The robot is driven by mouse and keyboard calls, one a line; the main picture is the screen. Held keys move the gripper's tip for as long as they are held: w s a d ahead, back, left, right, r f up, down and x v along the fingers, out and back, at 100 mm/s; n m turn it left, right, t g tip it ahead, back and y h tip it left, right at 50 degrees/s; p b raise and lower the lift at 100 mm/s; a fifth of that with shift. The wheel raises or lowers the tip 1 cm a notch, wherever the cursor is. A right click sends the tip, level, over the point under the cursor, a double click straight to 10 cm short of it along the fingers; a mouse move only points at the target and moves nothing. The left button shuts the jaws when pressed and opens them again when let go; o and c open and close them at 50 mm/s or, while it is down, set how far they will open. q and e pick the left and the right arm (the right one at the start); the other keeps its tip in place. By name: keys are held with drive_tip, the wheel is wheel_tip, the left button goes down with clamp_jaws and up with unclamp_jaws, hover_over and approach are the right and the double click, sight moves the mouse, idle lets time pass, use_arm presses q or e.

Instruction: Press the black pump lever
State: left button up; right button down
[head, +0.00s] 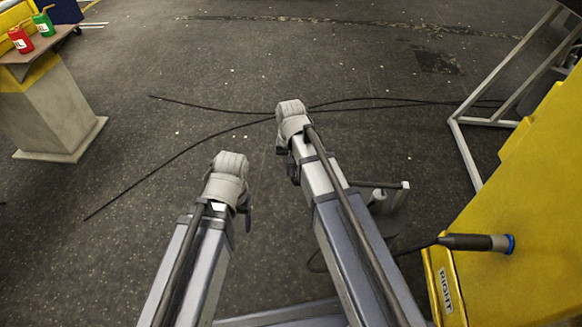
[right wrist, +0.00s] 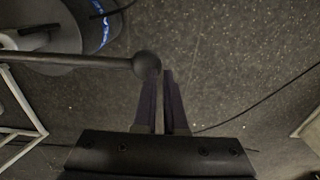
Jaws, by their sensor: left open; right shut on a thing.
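The black pump lever (right wrist: 85,61) enters the right wrist view from the left as a dark rod with a round ball knob (right wrist: 147,64). My right gripper (right wrist: 161,74) has its two narrow fingers drawn almost together, with the knob at the tips, overlapping the left finger. It is shut on the lever knob. In the head view both my arms reach in from below, and their grey joints hide what lies beneath. My left gripper's jaws do not show in either view.
A yellow structure (head: 545,190) with a black and blue connector (head: 480,242) stands at right, beside a white metal frame (head: 468,155). Black cables (head: 180,155) cross the floor. Red (head: 20,39) and green (head: 43,24) cans stand far left. The floor ahead is mostly clear.

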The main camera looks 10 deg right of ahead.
drive_tip(key=w+a+r+p, duration=0.1)
drive_tip(key=a+r+p, duration=0.2)
drive_tip(key=r+p, duration=1)
drive_tip(key=shift+a, duration=0.3)
idle(0.3)
drive_tip(key=s+a+n+h, duration=0.1)
drive_tip(key=s+a+n, duration=0.15)
drive_tip(key=s, duration=0.65)
drive_tip(key=s+a+n, duration=0.1)
drive_tip(key=s+n, duration=0.3)
drive_tip(key=s, duration=0.4)
wheel_tip(320, 180, up, 14)
drive_tip(key=p, duration=1.4)
drive_tip(key=shift+w, duration=0.25)
drive_tip(key=shift+n, duration=0.25)
